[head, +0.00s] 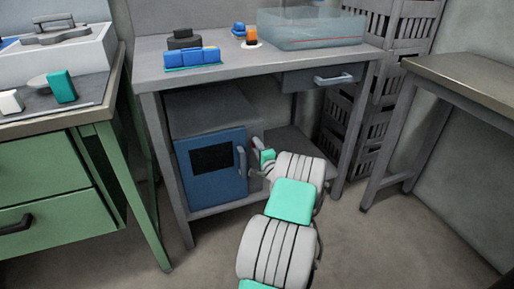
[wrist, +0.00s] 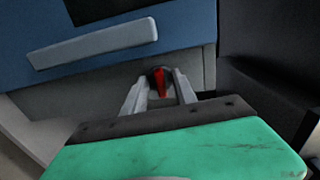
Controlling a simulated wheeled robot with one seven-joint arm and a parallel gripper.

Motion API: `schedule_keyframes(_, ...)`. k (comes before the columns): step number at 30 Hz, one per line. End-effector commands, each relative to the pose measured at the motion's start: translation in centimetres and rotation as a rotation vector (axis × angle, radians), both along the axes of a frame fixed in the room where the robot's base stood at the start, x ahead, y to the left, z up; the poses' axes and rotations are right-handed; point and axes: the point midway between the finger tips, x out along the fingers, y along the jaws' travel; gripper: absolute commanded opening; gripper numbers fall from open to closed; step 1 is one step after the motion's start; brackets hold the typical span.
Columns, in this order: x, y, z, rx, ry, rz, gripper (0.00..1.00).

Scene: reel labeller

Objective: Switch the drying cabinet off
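The drying cabinet (head: 212,165) is a grey box with a blue door and a dark window, standing on the shelf under the bench. Its door looks closed, and its pale handle (wrist: 95,45) crosses the wrist view. Below the handle, a dark round knob with a red pointer bar (wrist: 160,82) sits on the grey front panel. The red bar stands nearly upright in that view. My gripper (wrist: 160,88) is open, with one finger on each side of the knob; contact cannot be told. In the head view my gripper (head: 258,158) is at the cabinet's right front edge, partly hidden by my arm.
The bench (head: 235,68) above carries blue pieces (head: 193,58) and a clear tub (head: 310,28). A green drawer unit (head: 45,190) stands left, stacked crates (head: 375,130) behind right, another table (head: 470,75) at far right. The floor between is clear.

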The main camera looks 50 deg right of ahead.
Motion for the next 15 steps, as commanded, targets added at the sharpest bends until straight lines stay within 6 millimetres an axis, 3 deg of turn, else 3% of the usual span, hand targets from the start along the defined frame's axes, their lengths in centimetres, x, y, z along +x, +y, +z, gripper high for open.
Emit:
schedule_keyframes(5, -0.9, 0.4, 0.2, 0.002, 0.000, -0.001, 0.34)
schedule_keyframes(15, -6.3, 3.6, 0.1, 0.002, 0.000, -0.002, 0.34)
